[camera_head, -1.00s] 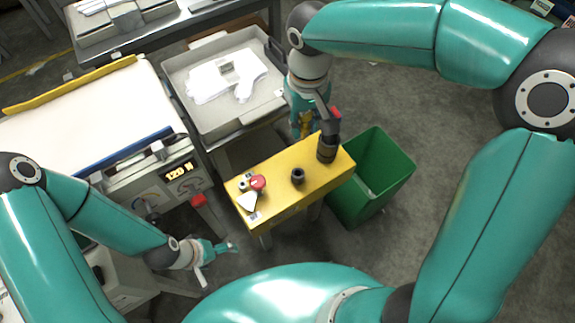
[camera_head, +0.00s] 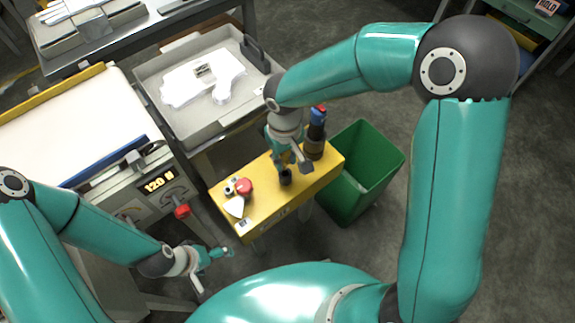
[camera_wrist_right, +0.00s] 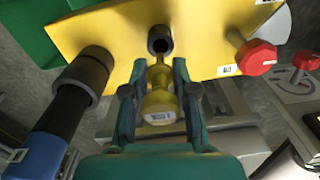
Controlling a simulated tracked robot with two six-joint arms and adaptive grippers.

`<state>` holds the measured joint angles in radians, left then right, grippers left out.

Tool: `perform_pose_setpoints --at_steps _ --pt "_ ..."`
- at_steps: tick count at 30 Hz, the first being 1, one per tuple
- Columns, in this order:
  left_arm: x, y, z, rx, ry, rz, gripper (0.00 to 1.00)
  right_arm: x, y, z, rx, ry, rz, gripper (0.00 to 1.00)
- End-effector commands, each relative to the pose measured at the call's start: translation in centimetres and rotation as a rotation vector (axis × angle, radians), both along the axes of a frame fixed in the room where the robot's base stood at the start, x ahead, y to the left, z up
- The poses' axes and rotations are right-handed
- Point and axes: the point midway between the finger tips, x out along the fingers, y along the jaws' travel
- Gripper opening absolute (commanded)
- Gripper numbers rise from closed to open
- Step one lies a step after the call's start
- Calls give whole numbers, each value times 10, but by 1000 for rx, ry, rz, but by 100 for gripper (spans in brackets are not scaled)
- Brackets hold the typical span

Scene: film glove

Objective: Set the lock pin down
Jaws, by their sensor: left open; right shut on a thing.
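My right gripper (camera_head: 290,160) is over the yellow bench (camera_head: 265,207), pointing down. In the right wrist view its two fingers are shut on a yellow piece with a white label, the lock pin (camera_wrist_right: 160,108). The pin's narrow end points at a dark round socket (camera_wrist_right: 160,40) on the bench, seen in the head view (camera_head: 286,178) just below the gripper. I cannot tell whether the tip touches the socket. The gripper mostly hides the pin in the head view. My left gripper (camera_head: 220,255) is open and empty, low left of the bench.
A blue-and-black tool (camera_head: 317,124) stands in a dark holder at the bench's back right, close to my right gripper. A red knob (camera_head: 244,187) and a white wedge (camera_head: 234,207) are at the left end. A green bin (camera_head: 372,160) and grey tray (camera_head: 250,100) flank the bench.

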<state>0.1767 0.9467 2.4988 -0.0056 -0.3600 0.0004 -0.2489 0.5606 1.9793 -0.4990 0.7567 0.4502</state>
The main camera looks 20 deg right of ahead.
Motion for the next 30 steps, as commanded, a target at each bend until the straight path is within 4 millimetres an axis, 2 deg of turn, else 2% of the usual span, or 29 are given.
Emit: perform_pose_setpoints --at_steps 9,18,30 --pt "0 0 -7 0 0 0 91 -1 0 -40 0 4 1 3" --pt "0 0 -7 0 0 0 91 0 0 -42 1 1 1 3" --pt "0 0 -21 0 0 0 91 -1 0 -55 1 3 1 4"
